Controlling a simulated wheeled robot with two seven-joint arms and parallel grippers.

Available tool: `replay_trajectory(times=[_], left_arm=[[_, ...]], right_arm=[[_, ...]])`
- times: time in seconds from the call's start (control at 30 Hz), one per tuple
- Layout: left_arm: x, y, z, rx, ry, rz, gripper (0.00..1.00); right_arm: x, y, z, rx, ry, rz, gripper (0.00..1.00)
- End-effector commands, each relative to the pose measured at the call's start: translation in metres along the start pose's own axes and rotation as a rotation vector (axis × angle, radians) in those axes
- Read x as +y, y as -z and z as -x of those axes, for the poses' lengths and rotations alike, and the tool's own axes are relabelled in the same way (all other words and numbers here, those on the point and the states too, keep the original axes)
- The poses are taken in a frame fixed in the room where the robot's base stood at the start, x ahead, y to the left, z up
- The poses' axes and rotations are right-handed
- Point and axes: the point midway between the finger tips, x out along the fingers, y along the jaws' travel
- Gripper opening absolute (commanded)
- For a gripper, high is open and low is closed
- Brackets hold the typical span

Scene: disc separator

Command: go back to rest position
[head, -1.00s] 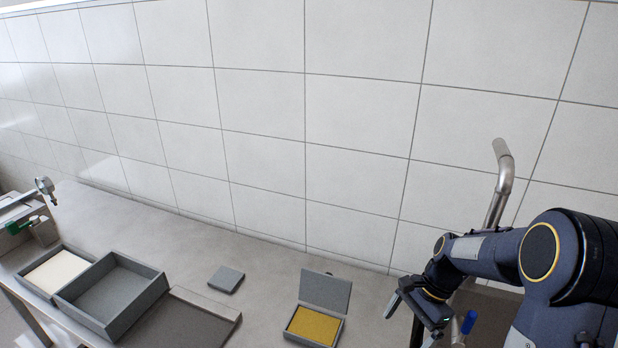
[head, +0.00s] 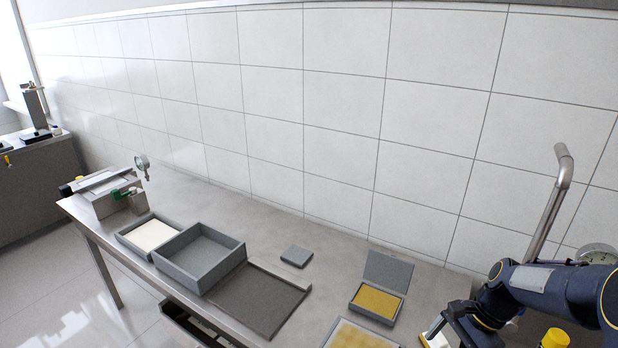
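My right arm comes in from the right edge in the head view. Its gripper (head: 446,334) is at the lower right, to the right of a small open grey box with a yellow pad (head: 376,303). The gripper is partly cut off by the bottom edge. A pale patch shows at its fingers, and I cannot tell whether it is a finger or an object. Whether the fingers are open or shut is unclear. My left gripper is not in view.
The bench holds a grey open tray (head: 241,246), a tray with a white pad (head: 121,236), a dark flat board (head: 252,302) and a small grey block (head: 296,256). A metal pipe (head: 548,210) rises at the right. A yellow-capped item (head: 555,338) stands near my arm.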

Motion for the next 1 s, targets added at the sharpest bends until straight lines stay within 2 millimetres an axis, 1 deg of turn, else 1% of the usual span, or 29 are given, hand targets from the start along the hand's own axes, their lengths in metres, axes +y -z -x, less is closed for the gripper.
replay_trajectory(times=[0.17,0.33,0.47,0.57,0.67,0.77,0.8,0.9,1.0], left_arm=[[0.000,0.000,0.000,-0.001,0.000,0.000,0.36],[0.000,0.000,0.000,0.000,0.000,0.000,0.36],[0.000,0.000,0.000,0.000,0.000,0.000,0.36],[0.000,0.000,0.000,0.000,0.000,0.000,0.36],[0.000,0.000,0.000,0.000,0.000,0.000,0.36],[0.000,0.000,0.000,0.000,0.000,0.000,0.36],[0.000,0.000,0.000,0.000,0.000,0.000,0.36],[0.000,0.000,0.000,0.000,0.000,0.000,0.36],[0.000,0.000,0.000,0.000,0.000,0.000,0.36]], right_arm=[[0.006,-0.012,0.011,0.001,0.035,0.066,0.94],[0.014,-0.028,0.025,0.007,0.079,0.156,0.94],[0.025,-0.045,0.039,0.023,0.127,0.261,0.94],[0.036,-0.062,0.050,0.043,0.171,0.364,0.94],[0.052,-0.082,0.062,0.080,0.222,0.495,0.94],[0.075,-0.108,0.071,0.145,0.280,0.671,0.94],[0.085,-0.118,0.073,0.182,0.300,0.752,0.94],[0.110,-0.139,0.073,0.281,0.338,0.937,0.94],[0.128,-0.152,0.068,0.373,0.352,1.079,0.94]])
